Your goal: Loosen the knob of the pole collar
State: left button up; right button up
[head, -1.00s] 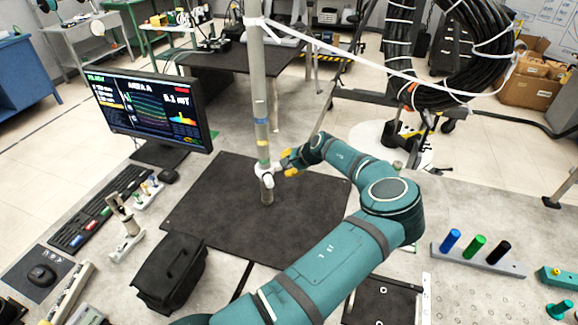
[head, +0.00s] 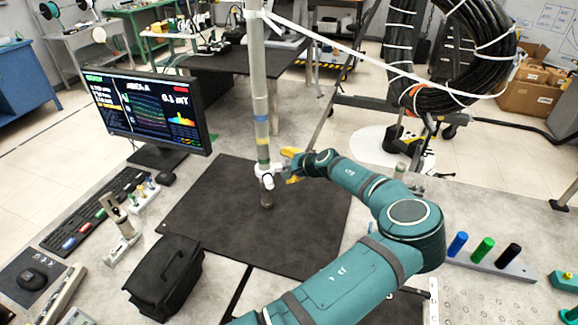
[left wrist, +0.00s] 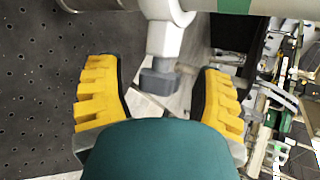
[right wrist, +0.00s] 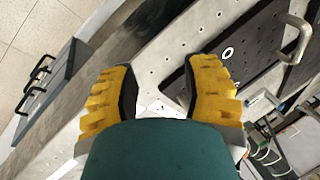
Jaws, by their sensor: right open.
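The pole (head: 259,90) stands upright on the dark mat, with a white collar (head: 265,172) low on it. In the left wrist view the collar's white stem (left wrist: 163,38) ends in a dark grey knob (left wrist: 160,82). My left gripper (head: 291,166) is just right of the collar. Its yellow fingers are open on either side of the knob, with gaps showing between them and it. My right gripper (right wrist: 160,64) shows only in the right wrist view. It is open and empty above a perforated light surface.
A dark mat (head: 205,205) lies around the pole's foot. A monitor (head: 150,110), keyboard (head: 100,208) and black bag (head: 166,275) are on the left. A white strap (head: 350,58) runs from the pole to the black cable coil (head: 490,80). Coloured cylinders (head: 482,248) stand at right.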

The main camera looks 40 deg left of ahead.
pick_arm(q)
jog(key=v, duration=1.2)
pick_arm(e)
jog(key=shift+r, duration=0.15)
jog(key=shift+r+p, duration=0.95)
jog(key=shift+s+d+r+p, duration=0.1)
jog(key=shift+r+p, duration=0.45)
jog(key=shift+r, duration=0.1)
pick_arm(q)
jog(key=w+a+r+m+g+h, duration=0.2)
jog(key=w+a+r+g+h, duration=0.2)
jog(key=r+h, duration=0.2)
jog(key=shift+t, duration=0.3)
jog(key=x, duration=1.3)
jog(key=shift+s+f, duration=0.25)
jog(key=shift+f, duration=0.15)
